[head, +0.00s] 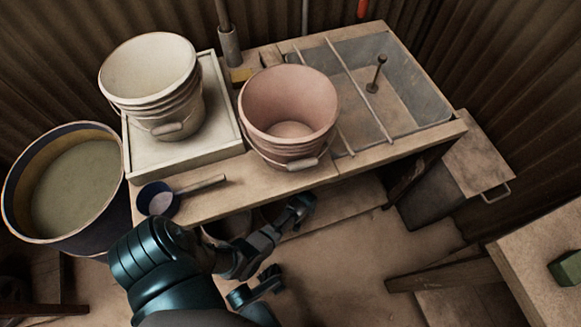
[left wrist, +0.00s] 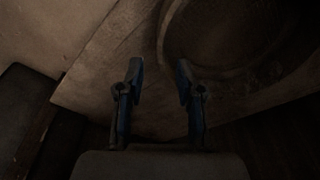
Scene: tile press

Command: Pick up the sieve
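A small round sieve-like tool (head: 158,199) with a dark blue rim, a pale inside and a straight handle (head: 200,186) lies at the bench's front left edge in the head view. My left gripper (head: 298,208) is low in front of the bench, to the right of and below this tool, apart from it. In the left wrist view my left gripper (left wrist: 160,68) is open, its two fingers apart with nothing between them. The tool is not identifiable in that dark view. My right gripper is not recognisable in the head view.
A cream bucket (head: 150,70) stands on a pale tray (head: 226,130). A pink bucket (head: 288,105) stands beside a sunken grey basin (head: 425,100) with rods across it. A large round tub (head: 75,190) is at left. A green block (head: 566,268) sits on another table (head: 540,260).

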